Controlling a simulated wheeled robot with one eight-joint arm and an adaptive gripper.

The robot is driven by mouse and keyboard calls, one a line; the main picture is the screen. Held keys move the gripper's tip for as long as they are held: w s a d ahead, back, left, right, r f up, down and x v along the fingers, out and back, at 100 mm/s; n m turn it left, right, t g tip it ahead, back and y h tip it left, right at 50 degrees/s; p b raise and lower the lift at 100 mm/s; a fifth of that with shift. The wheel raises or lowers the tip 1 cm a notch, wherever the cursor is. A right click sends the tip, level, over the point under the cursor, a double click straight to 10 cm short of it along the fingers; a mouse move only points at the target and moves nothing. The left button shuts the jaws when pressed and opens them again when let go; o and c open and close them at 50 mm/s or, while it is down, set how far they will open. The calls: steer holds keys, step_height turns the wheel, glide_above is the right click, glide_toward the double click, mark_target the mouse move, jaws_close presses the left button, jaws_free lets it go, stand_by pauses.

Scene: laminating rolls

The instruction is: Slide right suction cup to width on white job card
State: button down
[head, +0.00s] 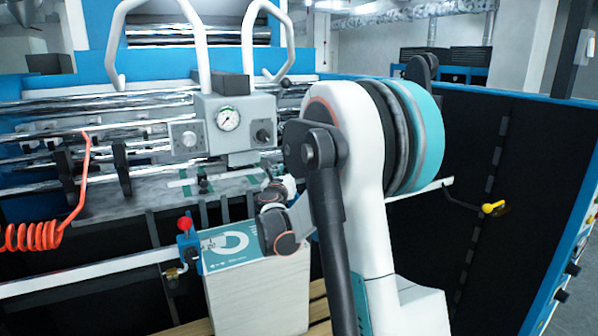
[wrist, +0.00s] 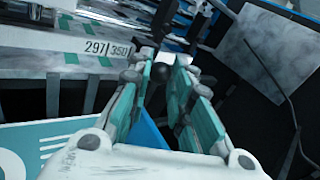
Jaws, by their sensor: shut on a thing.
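In the wrist view, the two teal-padded fingers of my gripper (wrist: 165,62) are shut on a small dark rounded part (wrist: 160,73), apparently the knob of the right suction cup. Most of that cup is hidden by the fingers. I cannot make out a white job card.
A paper stack (head: 258,290) with a teal-and-white printed top stands below the strip. A red-knobbed blue fitting (head: 186,238) is at its left. The gauge box (head: 235,125) hangs above. An orange coiled hose (head: 35,237) is at far left, a yellow-ended lever (head: 493,208) at right.

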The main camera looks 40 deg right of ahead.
steer(key=shift+a, duration=0.35)
steer(key=c, duration=1.4)
jaws_free()
steer(key=v, duration=1.2)
